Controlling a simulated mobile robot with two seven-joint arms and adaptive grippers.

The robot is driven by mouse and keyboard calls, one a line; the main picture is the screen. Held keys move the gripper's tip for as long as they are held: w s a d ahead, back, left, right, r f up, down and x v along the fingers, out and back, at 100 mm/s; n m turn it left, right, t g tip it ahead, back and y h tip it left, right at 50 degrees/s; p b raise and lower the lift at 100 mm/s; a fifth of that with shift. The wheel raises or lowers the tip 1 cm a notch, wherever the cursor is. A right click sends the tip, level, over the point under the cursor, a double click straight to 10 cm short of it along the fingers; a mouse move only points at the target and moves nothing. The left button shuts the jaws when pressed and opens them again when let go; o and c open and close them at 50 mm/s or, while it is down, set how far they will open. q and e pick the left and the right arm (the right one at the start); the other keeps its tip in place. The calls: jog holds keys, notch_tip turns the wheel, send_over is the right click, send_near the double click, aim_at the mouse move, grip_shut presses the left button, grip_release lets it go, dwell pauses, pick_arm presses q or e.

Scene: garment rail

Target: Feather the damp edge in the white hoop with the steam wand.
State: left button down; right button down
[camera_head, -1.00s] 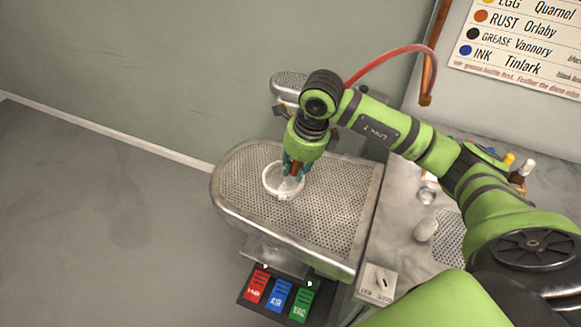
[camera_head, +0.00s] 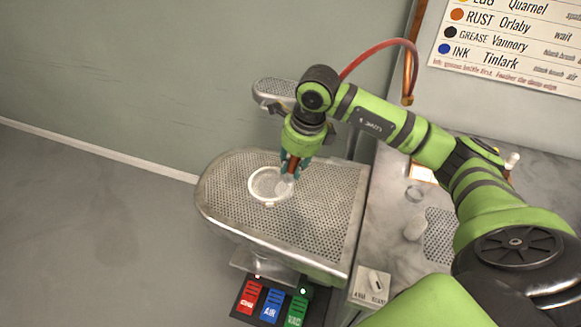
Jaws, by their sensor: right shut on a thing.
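The white hoop (camera_head: 251,190) lies on the perforated metal board (camera_head: 325,215), toward its left end. A pale patch shows inside the hoop; a damp edge cannot be made out. My right gripper (camera_head: 290,168) is over the hoop's right side, fingers pointing down, shut on the steam wand. The wand is mostly hidden by the fingers and arm; a red hose (camera_head: 385,44) arcs behind my arm to a copper pipe. A whitish haze sits at the fingertips, over the hoop's right edge. My left gripper is not in view.
Red, blue and green pedals (camera_head: 272,304) sit below the board. A smaller perforated board (camera_head: 274,92) stands behind. A grey counter at right holds a pale rounded object (camera_head: 415,228) and a switch box (camera_head: 371,284). A chart (camera_head: 510,45) hangs on the wall.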

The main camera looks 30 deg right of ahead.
jog(key=shift+r, duration=0.15)
jog(key=shift+r+p, duration=2.1)
jog(key=shift+r, duration=1.35)
